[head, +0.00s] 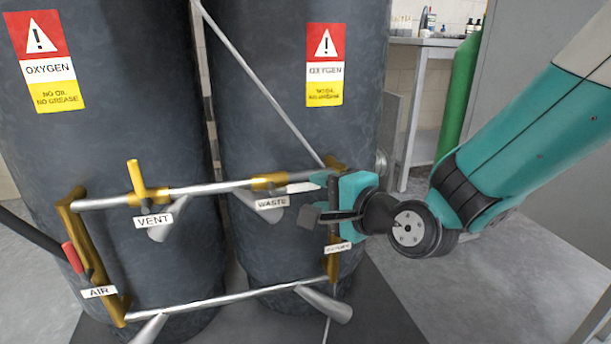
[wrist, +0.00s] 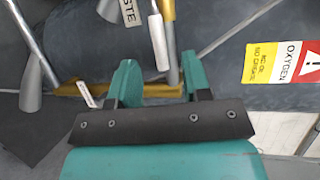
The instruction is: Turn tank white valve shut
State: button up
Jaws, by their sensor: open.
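The white valve handle (head: 301,187) shows in the head view on the upper pipe, right of the brass valve body (head: 268,182) above the WASTE label (head: 272,202). It lies roughly along the pipe. In the wrist view the white handle (wrist: 158,42) runs beside the pipe, its end near the gap between my fingertips. My gripper (head: 322,196) is at the right end of the upper pipe, by the handle's free end. In the wrist view my gripper (wrist: 158,72) is open, with a finger on each side of the handle's end. Contact cannot be told.
Two dark tanks (head: 290,90) stand behind the pipe frame. A yellow handle (head: 136,175) stands upright at VENT, and a red handle (head: 72,257) is at AIR. The lower pipe (head: 230,298) runs below. A green cylinder (head: 459,95) and bench (head: 425,42) are behind right.

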aim_at(307, 188)
jog(key=x, duration=0.5)
jog(key=shift+w+a+f+b, duration=0.1)
jog(key=shift+w+b, duration=0.05)
jog(key=shift+b, duration=0.2)
grip_shut()
